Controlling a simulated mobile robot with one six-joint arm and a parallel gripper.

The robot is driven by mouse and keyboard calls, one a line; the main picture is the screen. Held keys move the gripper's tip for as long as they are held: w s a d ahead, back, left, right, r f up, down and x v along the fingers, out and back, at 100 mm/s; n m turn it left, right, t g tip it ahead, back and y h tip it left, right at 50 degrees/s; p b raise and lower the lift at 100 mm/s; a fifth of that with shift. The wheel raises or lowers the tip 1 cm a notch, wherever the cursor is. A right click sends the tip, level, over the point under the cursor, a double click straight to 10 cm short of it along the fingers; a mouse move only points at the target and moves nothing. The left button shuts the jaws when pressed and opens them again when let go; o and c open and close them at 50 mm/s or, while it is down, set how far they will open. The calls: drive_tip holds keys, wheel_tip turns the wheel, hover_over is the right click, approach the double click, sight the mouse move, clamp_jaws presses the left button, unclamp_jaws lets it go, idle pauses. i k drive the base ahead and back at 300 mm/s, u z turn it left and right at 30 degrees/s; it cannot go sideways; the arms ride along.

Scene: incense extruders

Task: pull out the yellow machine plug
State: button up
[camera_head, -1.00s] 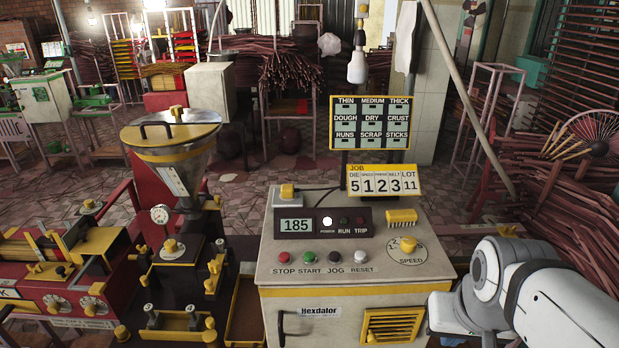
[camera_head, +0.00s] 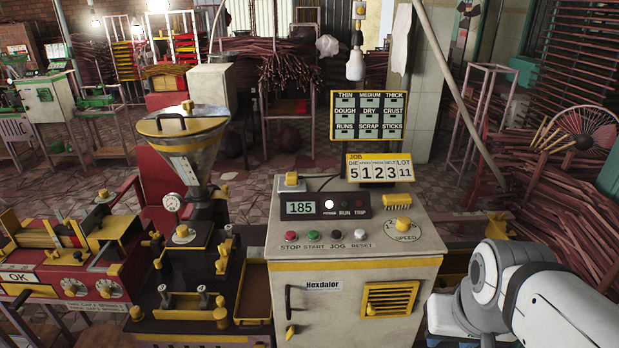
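A yellow plug-like block (camera_head: 292,179) sits on a pale square base at the back left of the top of the cream machine cabinet (camera_head: 420,236). A dark cable runs near it, behind the display panel. Another yellow block (camera_head: 397,198) with a ribbed edge lies on the right of the top, by the speed dial. I cannot tell whether that one is a plug. My white arm shows at the lower right, beside the cabinet. My gripper is out of view.
Buttons (camera_head: 312,235) line the front of the top. A yellow job counter (camera_head: 380,170) and a sign board (camera_head: 369,116) stand behind. A hopper machine (camera_head: 184,140) is close on the left.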

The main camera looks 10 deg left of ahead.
sight(291, 177)
drive_tip(key=k, duration=1.05)
drive_tip(key=u, duration=0.25)
drive_tip(key=i, duration=0.4)
drive_tip(key=u, duration=0.7)
drive_tip(key=i, duration=1.6)
drive_tip(key=z, duration=0.2)
